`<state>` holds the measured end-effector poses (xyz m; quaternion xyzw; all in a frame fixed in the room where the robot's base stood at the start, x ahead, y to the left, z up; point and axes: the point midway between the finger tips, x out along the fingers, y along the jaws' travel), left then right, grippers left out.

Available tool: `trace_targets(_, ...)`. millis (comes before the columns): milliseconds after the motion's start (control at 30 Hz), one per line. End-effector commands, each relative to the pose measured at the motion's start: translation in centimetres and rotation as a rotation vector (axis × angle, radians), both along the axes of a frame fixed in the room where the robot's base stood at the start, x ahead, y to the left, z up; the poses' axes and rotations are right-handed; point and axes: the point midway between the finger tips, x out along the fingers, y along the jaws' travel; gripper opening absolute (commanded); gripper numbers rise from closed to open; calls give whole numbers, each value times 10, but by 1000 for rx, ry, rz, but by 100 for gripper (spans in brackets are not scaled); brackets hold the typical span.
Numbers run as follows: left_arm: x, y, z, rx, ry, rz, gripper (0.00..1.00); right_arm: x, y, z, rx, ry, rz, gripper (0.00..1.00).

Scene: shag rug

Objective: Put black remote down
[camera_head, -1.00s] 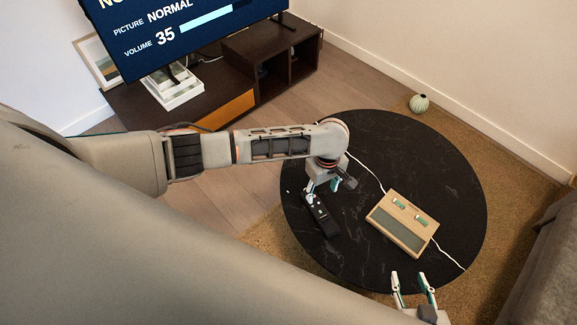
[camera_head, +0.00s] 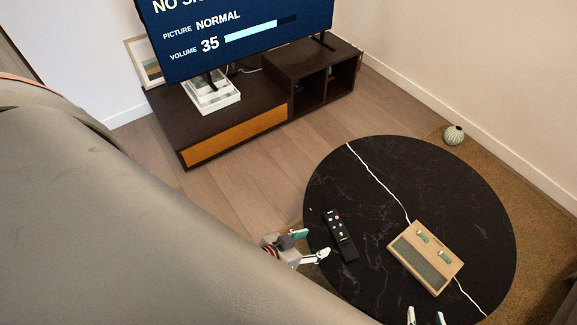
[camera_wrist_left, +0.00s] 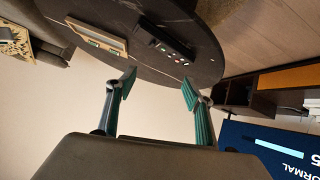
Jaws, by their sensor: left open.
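The black remote (camera_head: 341,235) lies flat on the left part of the round black table (camera_head: 440,180) in the head view. It also shows in the left wrist view (camera_wrist_left: 165,42), beyond the fingertips. My left gripper (camera_head: 314,245) is open and empty just left of the remote, apart from it, near the table's left edge. In the left wrist view its two fingers (camera_wrist_left: 158,88) are spread with nothing between them. My right gripper (camera_head: 426,316) shows only its fingertips at the bottom edge of the head view. They are spread apart with nothing visible between them.
A wooden box device (camera_head: 425,257) with a white cable (camera_head: 376,180) lies right of the remote on the table. A small ribbed vase (camera_head: 454,135) stands behind the table. A TV (camera_head: 235,35) stands on a dark cabinet (camera_head: 235,108) at the back. The table's back half is mostly clear.

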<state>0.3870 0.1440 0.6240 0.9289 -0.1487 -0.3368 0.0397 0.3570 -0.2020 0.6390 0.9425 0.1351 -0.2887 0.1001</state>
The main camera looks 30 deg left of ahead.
Motion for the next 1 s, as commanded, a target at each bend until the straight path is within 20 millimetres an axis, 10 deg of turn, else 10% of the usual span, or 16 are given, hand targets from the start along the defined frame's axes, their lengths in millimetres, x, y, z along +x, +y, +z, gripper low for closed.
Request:
trace_targets(233, -28, 55, 15, 238, -133, -54, 52, 0, 0, 0, 0, -1, 0, 40)
trace_targets(1000, -29, 58, 16, 256, -143, -61, 52, 1, 1, 3, 2, -6, 1, 40)
